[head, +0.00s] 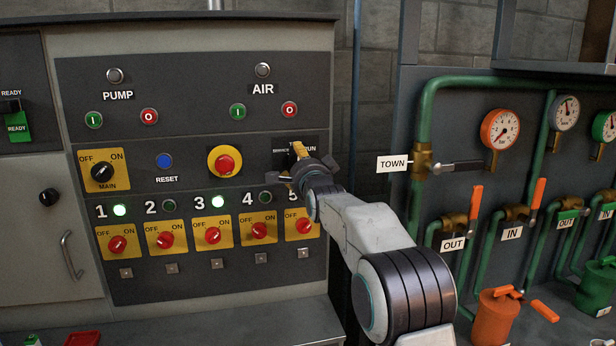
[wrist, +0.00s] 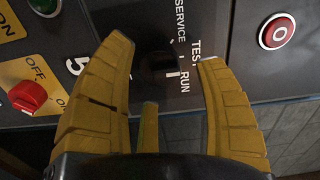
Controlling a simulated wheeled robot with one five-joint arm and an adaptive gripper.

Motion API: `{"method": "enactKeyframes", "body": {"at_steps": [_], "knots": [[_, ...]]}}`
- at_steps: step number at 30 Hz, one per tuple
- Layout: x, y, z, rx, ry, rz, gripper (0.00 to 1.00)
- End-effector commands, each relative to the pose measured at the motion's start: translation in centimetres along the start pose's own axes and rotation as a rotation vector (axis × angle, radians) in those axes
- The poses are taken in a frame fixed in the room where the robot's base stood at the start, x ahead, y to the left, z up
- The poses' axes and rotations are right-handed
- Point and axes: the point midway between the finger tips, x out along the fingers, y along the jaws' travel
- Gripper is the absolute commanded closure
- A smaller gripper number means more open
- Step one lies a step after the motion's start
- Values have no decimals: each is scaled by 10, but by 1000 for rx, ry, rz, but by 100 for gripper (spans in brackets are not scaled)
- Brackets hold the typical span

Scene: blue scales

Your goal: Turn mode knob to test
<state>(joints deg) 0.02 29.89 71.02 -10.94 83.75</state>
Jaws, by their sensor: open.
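The mode knob (wrist: 158,66) is black on a dark plate with white labels SERVICE, TEST and RUN. In the wrist view it sits in shadow between my fingers, and a short white mark shows beside it near RUN; its exact setting is hard to tell. My gripper (wrist: 167,55) is open, with one yellow finger on each side of the knob. I cannot tell whether either finger touches it.
A yellow-and-red emergency button (head: 225,162) is left of my gripper. The red switch 5 (head: 303,226) is just below it, and the AIR stop button (head: 289,109) above. A TOWN valve handle (head: 455,166) and pipes stand to the right of my arm.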

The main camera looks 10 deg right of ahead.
Motion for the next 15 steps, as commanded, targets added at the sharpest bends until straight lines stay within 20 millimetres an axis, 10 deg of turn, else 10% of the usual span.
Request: {"method": "enactKeyframes", "body": {"at_steps": [15], "knots": [[-66,-1,0,0,1,-2,35]]}}
